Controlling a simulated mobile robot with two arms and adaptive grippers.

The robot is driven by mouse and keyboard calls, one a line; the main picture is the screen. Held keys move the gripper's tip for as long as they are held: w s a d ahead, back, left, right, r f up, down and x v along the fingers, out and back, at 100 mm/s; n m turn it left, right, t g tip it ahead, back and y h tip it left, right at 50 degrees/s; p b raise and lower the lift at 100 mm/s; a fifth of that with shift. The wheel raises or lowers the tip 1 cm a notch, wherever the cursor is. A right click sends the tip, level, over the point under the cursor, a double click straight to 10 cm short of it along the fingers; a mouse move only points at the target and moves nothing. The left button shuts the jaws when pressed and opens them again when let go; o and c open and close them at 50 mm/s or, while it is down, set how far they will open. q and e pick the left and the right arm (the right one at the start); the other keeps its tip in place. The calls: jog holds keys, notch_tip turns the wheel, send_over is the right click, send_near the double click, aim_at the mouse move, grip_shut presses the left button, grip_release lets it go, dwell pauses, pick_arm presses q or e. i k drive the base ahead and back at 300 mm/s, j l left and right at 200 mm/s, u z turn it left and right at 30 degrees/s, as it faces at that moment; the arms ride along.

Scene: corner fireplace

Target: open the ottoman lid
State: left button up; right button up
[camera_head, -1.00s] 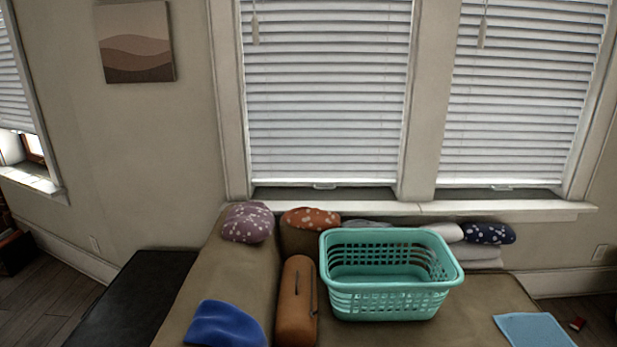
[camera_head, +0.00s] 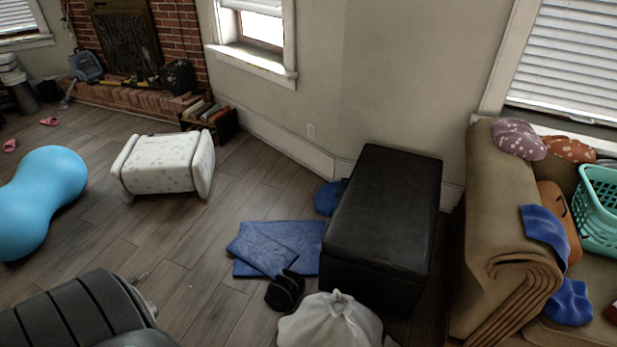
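A black box-shaped ottoman (camera_head: 378,205) stands against the wall between the window corner and the sofa. Its flat dark lid (camera_head: 385,195) looks shut and nothing lies on top. My grippers are not in view. A dark ridged shape at the bottom left may be part of my own body.
A tan sofa (camera_head: 510,235) stands close to the ottoman's right. A white tied bag (camera_head: 330,322), dark shoes (camera_head: 285,290) and a blue cloth (camera_head: 270,247) lie around its front and left. A patterned white footstool (camera_head: 163,165) and a blue peanut ball (camera_head: 40,200) stand farther left. Wood floor between is open.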

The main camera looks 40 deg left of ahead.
aim_at(384, 217)
jog(key=i+j, duration=0.1)
jog(key=j, duration=1)
jog(key=i+j, duration=0.15)
jog(key=j, duration=0.4)
jog(key=i+j, duration=0.1)
jog(key=j, duration=1.05)
jog(key=i, duration=0.05)
